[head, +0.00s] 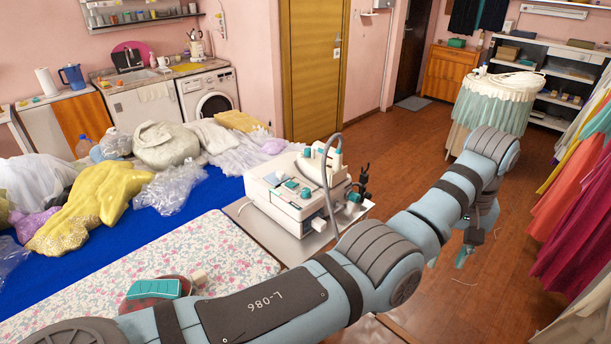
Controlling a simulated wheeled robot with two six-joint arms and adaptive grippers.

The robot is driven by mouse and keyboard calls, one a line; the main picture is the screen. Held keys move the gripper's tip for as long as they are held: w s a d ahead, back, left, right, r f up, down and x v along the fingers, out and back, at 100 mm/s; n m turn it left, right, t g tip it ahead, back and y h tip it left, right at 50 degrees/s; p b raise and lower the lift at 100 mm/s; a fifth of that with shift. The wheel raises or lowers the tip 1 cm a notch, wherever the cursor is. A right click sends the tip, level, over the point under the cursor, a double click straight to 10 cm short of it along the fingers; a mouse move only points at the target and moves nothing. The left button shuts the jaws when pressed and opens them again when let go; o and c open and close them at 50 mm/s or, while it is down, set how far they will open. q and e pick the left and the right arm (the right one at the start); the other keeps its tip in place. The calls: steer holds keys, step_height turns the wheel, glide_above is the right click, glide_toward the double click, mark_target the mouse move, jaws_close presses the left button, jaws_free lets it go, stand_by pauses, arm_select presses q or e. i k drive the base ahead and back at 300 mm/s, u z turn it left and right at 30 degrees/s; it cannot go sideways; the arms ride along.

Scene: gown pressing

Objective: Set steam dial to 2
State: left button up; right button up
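A white steam station (268,203) with teal buttons and a grey hose stands on a pale metal surface (262,236), left of the middle. Any dial numbers are too small to read. My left arm crosses the foreground from lower left to upper right and hides part of the area in front of the station. My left gripper (468,246) hangs from its far end, right of the station and apart from it. Its finger opening is unclear. My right gripper is not in view.
A floral ironing board (200,255) carries a teal and red object (153,289). Clothes and plastic bags lie on the blue table (195,200). A draped round table (490,105) stands at the back right. Hanging gowns (575,215) line the right edge. Wooden floor between is open.

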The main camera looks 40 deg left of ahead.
mark_target(306, 192)
steer(key=u, duration=0.65)
steer(key=i, duration=1.1)
steer(key=u, duration=0.4)
